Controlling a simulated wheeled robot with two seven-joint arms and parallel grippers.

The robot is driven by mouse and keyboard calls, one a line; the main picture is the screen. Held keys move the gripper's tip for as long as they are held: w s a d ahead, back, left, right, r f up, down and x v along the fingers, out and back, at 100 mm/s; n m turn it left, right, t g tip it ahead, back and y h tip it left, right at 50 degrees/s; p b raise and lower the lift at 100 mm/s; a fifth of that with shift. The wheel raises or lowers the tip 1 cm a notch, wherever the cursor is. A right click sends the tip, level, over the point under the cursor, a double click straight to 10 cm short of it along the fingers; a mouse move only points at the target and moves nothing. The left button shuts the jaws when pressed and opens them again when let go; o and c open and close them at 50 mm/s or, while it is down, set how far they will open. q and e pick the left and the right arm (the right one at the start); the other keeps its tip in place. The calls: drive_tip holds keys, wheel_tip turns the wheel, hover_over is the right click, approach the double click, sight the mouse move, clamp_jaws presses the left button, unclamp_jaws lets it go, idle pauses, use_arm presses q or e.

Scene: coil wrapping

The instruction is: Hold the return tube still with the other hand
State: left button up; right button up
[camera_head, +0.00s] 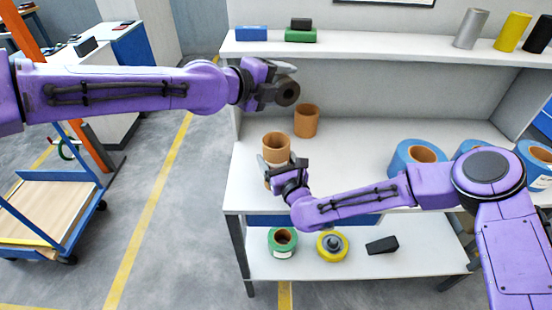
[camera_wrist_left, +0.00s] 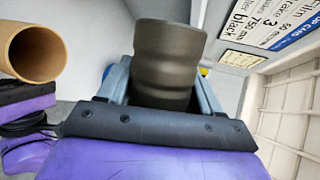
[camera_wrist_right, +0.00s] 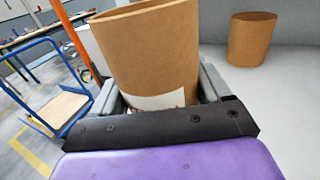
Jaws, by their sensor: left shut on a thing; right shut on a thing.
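A brown cardboard tube (camera_head: 276,147) with a white label low on its side stands upright over the white table. My right gripper (camera_head: 283,173) is shut on this tube; the right wrist view shows the tube (camera_wrist_right: 152,55) between the fingers. Whether its base touches the table is hidden. My left gripper (camera_head: 270,88) is shut on a dark grey ribbed roll (camera_head: 288,93), held in the air above and behind the tube. The left wrist view shows this roll (camera_wrist_left: 167,65) between the fingers. A second brown tube (camera_head: 306,120) stands free on the table, also in the right wrist view (camera_wrist_right: 251,40).
Blue rolls (camera_head: 413,157) with brown cores stand on the table's right. The lower shelf (camera_head: 375,265) holds a green roll (camera_head: 282,241), a yellow roll (camera_head: 331,246) and a black block (camera_head: 382,245). The upper shelf (camera_head: 370,47) carries small boxes and cylinders. A blue cart (camera_head: 40,215) stands left.

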use_arm(q)
wheel_tip(320, 180, down, 12)
idle(1.3)
drive_tip(key=shift+r, duration=0.1)
drive_tip(key=o, duration=1.2)
drive_tip(key=shift+o, duration=0.2)
drive_tip(key=shift+a, duration=0.1)
drive_tip(key=shift+s+f, duration=0.1)
drive_tip(key=shift+f, duration=0.25)
drive_tip(key=v, duration=1.2)
drive_tip(key=shift+r, duration=0.4)
